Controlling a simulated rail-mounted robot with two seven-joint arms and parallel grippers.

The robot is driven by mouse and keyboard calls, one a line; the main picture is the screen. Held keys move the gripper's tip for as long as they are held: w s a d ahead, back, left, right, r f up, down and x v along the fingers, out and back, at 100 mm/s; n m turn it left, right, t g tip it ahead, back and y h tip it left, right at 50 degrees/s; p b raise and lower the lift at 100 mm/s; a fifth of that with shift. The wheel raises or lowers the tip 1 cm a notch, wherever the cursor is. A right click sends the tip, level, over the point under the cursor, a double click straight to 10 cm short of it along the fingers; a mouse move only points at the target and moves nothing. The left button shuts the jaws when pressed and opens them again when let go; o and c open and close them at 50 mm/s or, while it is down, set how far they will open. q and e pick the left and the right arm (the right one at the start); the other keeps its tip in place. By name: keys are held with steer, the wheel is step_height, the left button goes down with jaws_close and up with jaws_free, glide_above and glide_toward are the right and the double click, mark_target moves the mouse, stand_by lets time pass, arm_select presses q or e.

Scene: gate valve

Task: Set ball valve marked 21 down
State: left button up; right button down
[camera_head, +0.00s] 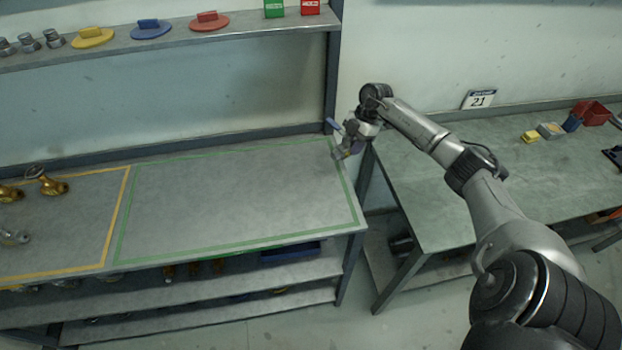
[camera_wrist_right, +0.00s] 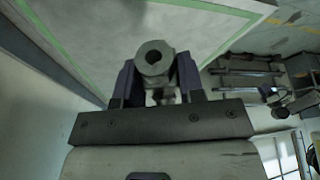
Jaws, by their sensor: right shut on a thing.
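My right gripper (camera_head: 349,147) is shut on a ball valve, whose blue lever (camera_head: 334,125) sticks up to the left in the head view. In the right wrist view the grey metal valve (camera_wrist_right: 154,57), with a round bore facing the camera, sits between the two dark fingers of the gripper (camera_wrist_right: 156,76). The valve is at the right back corner of the green-outlined area (camera_head: 235,200) on the left bench. I cannot tell whether it touches the bench top. My left gripper is not in view. A sign reading 21 (camera_head: 479,99) stands at the back of the right bench.
The green area is otherwise bare. Brass valves (camera_head: 46,184) and a grey fitting (camera_head: 14,237) lie in the yellow-outlined area (camera_head: 70,225) to its left. A gap separates the left bench from the right bench (camera_head: 430,205). A red bin (camera_head: 590,113) stands far right.

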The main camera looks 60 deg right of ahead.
glide_above(321, 188)
steer(key=d, duration=0.1)
step_height(321, 188, down, 6)
steer(key=shift+s+d+p, duration=0.15)
steer(key=shift+p, duration=0.25)
steer(key=shift+f, duration=2)
steer(key=shift+d, duration=0.1)
steer(key=c, duration=0.7)
jaws_free()
steer(key=shift+f, duration=0.1)
steer(key=shift+c, duration=0.2)
